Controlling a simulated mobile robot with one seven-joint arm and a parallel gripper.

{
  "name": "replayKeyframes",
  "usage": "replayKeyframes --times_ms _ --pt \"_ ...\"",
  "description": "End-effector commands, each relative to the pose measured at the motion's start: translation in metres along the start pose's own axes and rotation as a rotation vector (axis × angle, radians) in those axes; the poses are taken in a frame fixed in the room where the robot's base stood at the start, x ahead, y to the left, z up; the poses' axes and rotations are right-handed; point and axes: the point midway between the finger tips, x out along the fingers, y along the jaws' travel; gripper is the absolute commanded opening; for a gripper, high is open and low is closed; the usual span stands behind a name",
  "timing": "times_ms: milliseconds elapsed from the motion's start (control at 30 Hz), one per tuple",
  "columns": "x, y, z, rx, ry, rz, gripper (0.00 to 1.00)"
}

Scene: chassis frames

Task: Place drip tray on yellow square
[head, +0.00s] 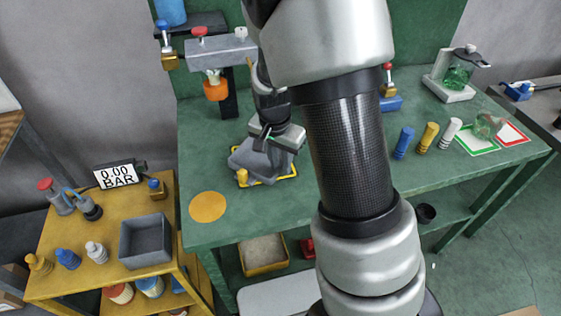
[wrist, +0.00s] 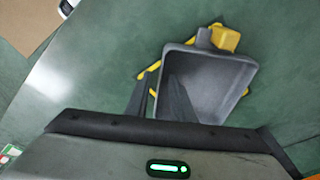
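The drip tray (wrist: 215,82) is a grey, open, empty box in the wrist view. It also shows in the head view (head: 262,160), partly hidden by my gripper. The yellow square (head: 292,179) is a yellow outline on the green bench; parts of it show around and under the tray, also in the wrist view (wrist: 150,70). The tray looks turned relative to the outline. My gripper (wrist: 160,82) has its dark fingers close together on either side of the tray's near wall, one inside and one outside, shut on it. Whether the tray's underside touches the bench is hard to tell.
An orange disc (head: 207,207) lies left. A valve stand (head: 228,95) rises behind. Coloured cylinders (head: 427,138) stand right. A yellow cart (head: 60,265) is at left.

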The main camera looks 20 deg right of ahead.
Motion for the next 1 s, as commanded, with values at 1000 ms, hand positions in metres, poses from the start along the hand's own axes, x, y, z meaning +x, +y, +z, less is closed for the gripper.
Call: replayKeyframes --times_ms 1000 --pt "-0.12 0.0 -0.001 0.0 0.0 -0.002 0.21"
